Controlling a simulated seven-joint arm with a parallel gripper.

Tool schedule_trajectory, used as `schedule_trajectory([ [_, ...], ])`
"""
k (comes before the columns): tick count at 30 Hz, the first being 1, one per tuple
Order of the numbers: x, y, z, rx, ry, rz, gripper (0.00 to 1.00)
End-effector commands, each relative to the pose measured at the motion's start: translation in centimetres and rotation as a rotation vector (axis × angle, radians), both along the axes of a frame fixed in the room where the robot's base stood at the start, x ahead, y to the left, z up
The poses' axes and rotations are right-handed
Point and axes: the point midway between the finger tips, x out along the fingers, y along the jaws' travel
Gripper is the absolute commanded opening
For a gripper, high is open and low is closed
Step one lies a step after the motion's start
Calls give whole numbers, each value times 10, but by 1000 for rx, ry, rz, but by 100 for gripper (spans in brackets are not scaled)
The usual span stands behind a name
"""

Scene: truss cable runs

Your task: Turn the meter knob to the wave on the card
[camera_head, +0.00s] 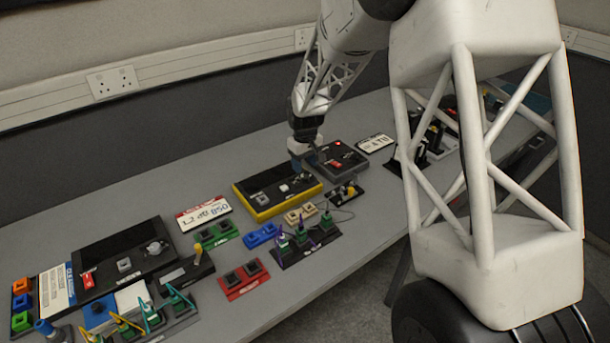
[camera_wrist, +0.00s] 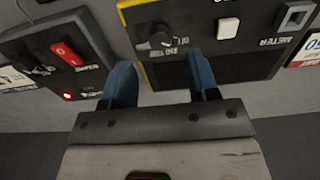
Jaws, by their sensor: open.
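The meter is a black box with a yellow edge (camera_head: 278,190) in the middle of the table. In the wrist view its dark panel (camera_wrist: 215,68) fills the upper right, with METER lettering upside down. Its round dark knob (camera_wrist: 161,38) sits near the panel's left end, with small labels around it; one seems to read OFF. My gripper (camera_wrist: 163,78) is open, its blue fingers apart and empty, with the knob beyond and between them. A red-and-white card (camera_head: 203,213) lies left of the meter; I cannot make out a wave.
A white button (camera_wrist: 228,28) and a square socket (camera_wrist: 293,16) are on the meter. A grey box (camera_head: 340,158) with a red switch and lit red lamp stands close on the right. Another card (camera_head: 375,143) lies beyond it. Coloured connector blocks (camera_head: 262,235) crowd the front.

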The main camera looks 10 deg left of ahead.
Motion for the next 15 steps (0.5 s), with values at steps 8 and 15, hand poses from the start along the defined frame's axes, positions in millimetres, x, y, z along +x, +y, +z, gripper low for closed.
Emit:
schedule_trajectory([
  [8,0,0,-34,-1,1,0,54],
  [15,0,0,-50,0,0,0,54],
])
